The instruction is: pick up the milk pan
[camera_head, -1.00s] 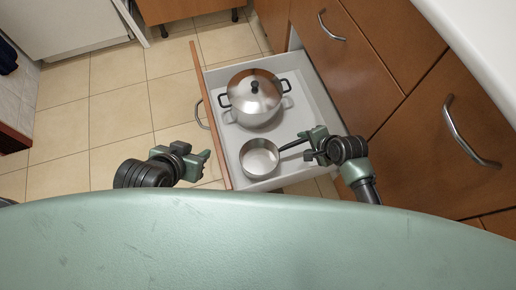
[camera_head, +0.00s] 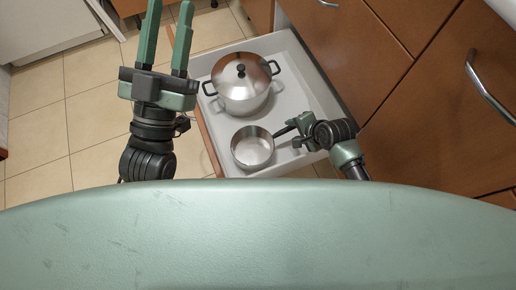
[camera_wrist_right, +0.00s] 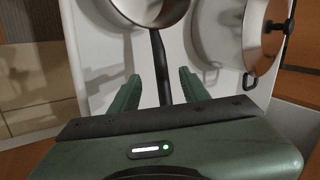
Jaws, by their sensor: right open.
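The milk pan (camera_head: 252,148) is a small open steel pan with a dark handle, upright in the near part of the pulled-out drawer (camera_head: 210,152). My right gripper (camera_head: 297,132) is at the handle. In the right wrist view my right gripper (camera_wrist_right: 157,88) is open, with the handle (camera_wrist_right: 160,70) running between its two fingers. The pan's bowl (camera_wrist_right: 150,12) is cut off at the top there. My left gripper (camera_head: 169,12) is raised left of the drawer, open and empty, fingers pointing away.
A large lidded steel pot (camera_head: 241,88) stands in the drawer beyond the milk pan; it also shows in the wrist view (camera_wrist_right: 236,40). Wooden cabinet fronts (camera_head: 420,110) are on the right. The tiled floor (camera_head: 85,110) left of the drawer is free.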

